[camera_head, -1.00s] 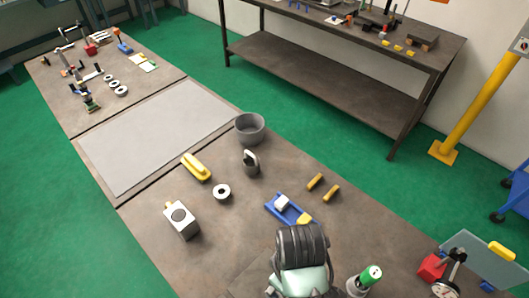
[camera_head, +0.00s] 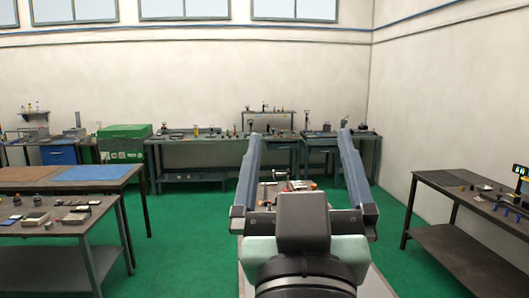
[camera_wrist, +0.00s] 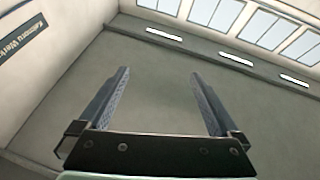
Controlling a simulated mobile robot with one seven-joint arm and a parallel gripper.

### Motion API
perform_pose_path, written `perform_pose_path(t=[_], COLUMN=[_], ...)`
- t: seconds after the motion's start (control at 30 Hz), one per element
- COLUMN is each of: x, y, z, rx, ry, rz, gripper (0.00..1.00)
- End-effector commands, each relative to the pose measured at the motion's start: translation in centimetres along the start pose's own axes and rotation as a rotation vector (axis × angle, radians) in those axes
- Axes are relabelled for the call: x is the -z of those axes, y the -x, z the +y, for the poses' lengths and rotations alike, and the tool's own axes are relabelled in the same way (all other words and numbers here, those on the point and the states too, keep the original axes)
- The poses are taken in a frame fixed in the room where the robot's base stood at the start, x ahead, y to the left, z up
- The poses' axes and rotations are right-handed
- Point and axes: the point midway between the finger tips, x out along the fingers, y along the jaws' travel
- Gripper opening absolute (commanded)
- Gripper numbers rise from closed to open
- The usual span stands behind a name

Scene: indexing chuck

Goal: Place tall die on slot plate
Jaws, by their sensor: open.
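My gripper (camera_head: 298,136) is raised in front of the head camera with its two long fingers wide apart and nothing between them. In the wrist view the gripper (camera_wrist: 158,73) is also open and empty, pointing at bare wall and windows. I cannot make out the tall die or the slot plate in either view. Small items on the far benches are too small to tell, and some items behind my gripper are partly hidden by it.
A table with a blue mat (camera_head: 93,173) and a nearer table with small parts (camera_head: 60,215) stand at left. A dark table (camera_head: 462,190) stands at right. A green box (camera_head: 124,145) and long benches line the back wall.

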Motion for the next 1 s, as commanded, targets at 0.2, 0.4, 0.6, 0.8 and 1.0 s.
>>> perform_pose_path(t=[0.2,0.4,0.6,0.8,1.0], x=[10.3,11.7,11.5,9.0,4.7], y=[2.1,2.6,2.5,3.7,5.8], z=[-2.1,-2.3,-2.3,-2.6,-3.1], rx=[0.048,0.055,0.054,0.057,0.063], ry=[-0.121,-0.139,-0.137,-0.138,-0.143], rz=[0.317,0.36,0.356,0.355,0.356], gripper=[0.99,0.99,0.99,0.99,0.99])
